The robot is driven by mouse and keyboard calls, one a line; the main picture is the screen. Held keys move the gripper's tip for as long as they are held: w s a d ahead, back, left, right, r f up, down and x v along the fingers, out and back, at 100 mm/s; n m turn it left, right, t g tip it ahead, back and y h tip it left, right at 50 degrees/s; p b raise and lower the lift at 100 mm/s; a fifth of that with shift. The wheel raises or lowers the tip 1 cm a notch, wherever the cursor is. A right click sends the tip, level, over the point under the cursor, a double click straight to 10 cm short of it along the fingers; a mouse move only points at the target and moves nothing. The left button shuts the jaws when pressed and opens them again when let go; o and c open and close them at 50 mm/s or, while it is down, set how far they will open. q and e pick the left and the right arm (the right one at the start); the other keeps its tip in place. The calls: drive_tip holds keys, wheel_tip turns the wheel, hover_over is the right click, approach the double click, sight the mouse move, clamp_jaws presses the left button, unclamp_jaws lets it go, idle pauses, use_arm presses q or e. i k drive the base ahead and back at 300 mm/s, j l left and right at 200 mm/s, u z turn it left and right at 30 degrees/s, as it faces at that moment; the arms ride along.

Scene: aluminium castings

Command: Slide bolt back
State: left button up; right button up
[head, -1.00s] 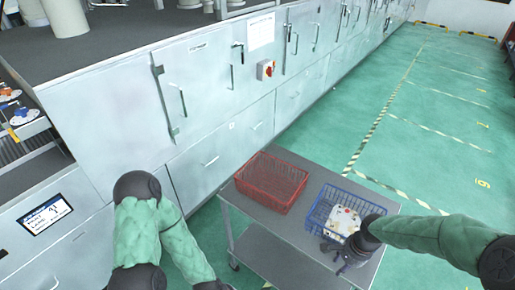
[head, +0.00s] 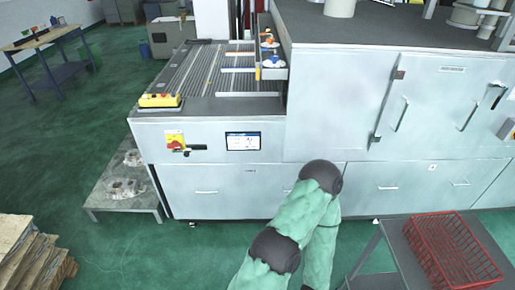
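A black handle or bolt (head: 195,149) sits on the grey machine front, just right of a red and yellow switch (head: 175,140). I cannot tell for sure whether this is the bolt or how far it is slid. Only bent green-sleeved links of my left arm show at the lower middle, in front of the lower cabinet panels. My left gripper is out of view below the frame. My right gripper is also out of view.
A display (head: 243,141) is on the machine front. A red basket (head: 452,250) stands on a grey cart (head: 398,258) at lower right. A low bench with castings (head: 122,188) is left of the machine. Green floor between is clear.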

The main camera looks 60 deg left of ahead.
sight(186, 150)
drive_tip(key=u, duration=1.8)
